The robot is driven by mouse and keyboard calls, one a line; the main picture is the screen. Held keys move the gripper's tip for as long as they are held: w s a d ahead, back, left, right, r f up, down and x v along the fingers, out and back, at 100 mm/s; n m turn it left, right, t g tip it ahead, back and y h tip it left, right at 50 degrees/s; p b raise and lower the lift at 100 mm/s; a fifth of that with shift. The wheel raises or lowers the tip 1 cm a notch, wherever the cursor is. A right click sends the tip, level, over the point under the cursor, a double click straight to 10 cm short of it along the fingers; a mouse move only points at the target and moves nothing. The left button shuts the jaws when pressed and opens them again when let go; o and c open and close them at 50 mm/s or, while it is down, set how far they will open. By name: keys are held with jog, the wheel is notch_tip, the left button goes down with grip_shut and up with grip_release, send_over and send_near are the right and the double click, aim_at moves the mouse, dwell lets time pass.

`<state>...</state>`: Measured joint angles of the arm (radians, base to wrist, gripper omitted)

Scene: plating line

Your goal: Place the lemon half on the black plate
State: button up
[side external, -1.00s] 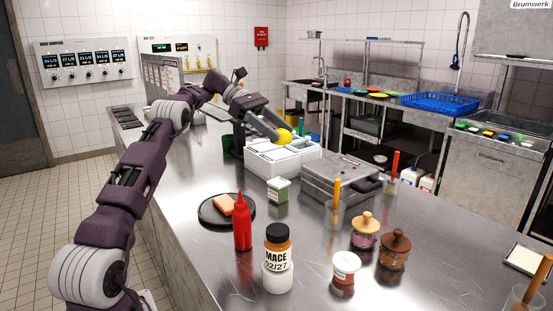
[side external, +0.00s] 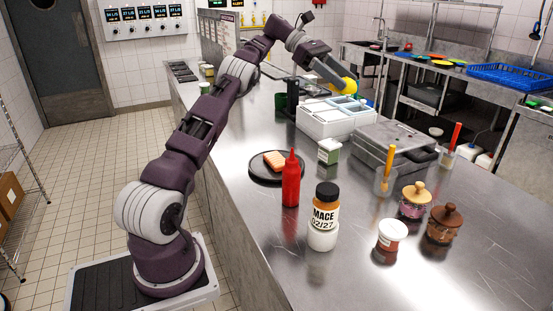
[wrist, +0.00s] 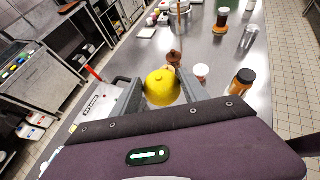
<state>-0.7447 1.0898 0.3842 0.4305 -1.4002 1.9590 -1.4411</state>
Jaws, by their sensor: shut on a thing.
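The yellow lemon half (side external: 350,85) is held in my gripper (side external: 344,82), above the white bin set in the side view. In the wrist view the lemon half (wrist: 162,86) sits between the two grey fingers of my gripper (wrist: 161,92), rounded side and nub showing. The black plate (side external: 258,171) lies on the steel counter, nearer the camera and left of the bins, well apart from my gripper. An orange-pink block (side external: 275,160) rests on the plate. The plate is not clearly visible in the wrist view.
A red squeeze bottle (side external: 291,182) stands at the plate's front right edge. A mace jar (side external: 325,208) stands nearer the camera. A small green-labelled tub (side external: 329,151) stands between plate and white bins (side external: 326,122). A grey metal box (side external: 394,145) sits to the right.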

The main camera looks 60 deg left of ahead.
aim_at(276, 163)
jog(key=shift+w+a+r+t, duration=0.2)
jog(key=shift+w+a+t, duration=0.1)
jog(key=shift+w, duration=0.1)
jog(key=shift+w+a+n, duration=0.2)
jog(key=shift+n, duration=0.2)
jog(key=shift+w+a+r+t, duration=0.1)
jog(key=shift+w+r+t, duration=0.05)
jog(key=shift+w+t, duration=0.15)
jog(key=w+a+f+n+t+y, duration=0.2)
jog(key=a+f+n+t+y, duration=0.25)
jog(key=a+n+y, duration=0.35)
jog(key=s+a+f+n+y, duration=0.2)
jog(key=s+f+n, duration=0.1)
jog(key=s+f, duration=0.3)
jog(key=s+a+f+n+y, duration=0.25)
jog(key=s+f, duration=0.25)
jog(key=f, duration=1.2)
jog(key=shift+a+f, duration=0.2)
jog(key=shift+f, duration=0.1)
jog(key=shift+f, duration=0.25)
